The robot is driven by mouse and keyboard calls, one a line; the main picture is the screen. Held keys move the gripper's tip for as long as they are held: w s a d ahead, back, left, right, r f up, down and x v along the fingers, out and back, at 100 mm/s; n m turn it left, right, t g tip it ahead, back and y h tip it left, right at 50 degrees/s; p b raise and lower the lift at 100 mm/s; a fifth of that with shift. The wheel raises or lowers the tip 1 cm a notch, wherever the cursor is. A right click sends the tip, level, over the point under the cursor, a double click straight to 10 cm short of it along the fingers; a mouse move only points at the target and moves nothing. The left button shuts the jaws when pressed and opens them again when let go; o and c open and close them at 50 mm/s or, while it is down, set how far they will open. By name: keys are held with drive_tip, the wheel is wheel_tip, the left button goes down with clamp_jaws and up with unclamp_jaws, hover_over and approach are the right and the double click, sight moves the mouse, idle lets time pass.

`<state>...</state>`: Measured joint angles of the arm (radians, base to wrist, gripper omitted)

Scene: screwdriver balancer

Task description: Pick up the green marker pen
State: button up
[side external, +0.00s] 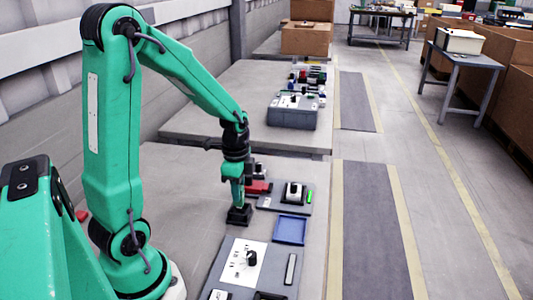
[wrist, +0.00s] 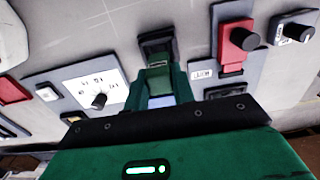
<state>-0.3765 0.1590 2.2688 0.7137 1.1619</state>
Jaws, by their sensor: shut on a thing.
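I cannot clearly make out a green marker pen. A small bright green upright bar (side external: 309,196) stands at the right edge of a grey panel, apart from my gripper. I cannot tell whether it is a pen or a light.
A blue tray (side external: 290,230) lies right of my gripper. A white panel with a black knob (side external: 251,259) is nearer the camera. A red block (side external: 258,187) sits behind the gripper.

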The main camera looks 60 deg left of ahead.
drive_tip(key=s+d+r, duration=0.2)
drive_tip(key=d+r, duration=0.6)
drive_tip(key=d, duration=0.3)
drive_tip(key=shift+d, duration=0.25)
drive_tip(key=shift+w, duration=0.15)
